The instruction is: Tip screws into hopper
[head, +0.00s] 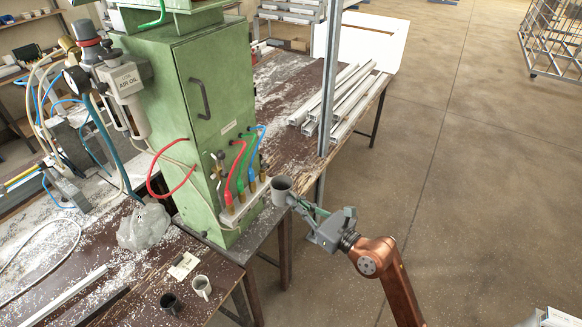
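My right gripper (305,207) reaches in from the lower right, in front of the green cabinet's right side. Its fingers close at the side of a grey cup (282,192), which is held up in the air and looks roughly upright. The cup's dark mouth shows, but I cannot make out screws inside. No hopper can be clearly picked out. My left gripper is not in view.
The green cabinet (185,100) with coloured hoses stands left of the cup. A dark mug (170,302), a white mug (202,288) and a clear plastic bag (144,228) are on the littered bench. Pale profiles (345,100) lie behind.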

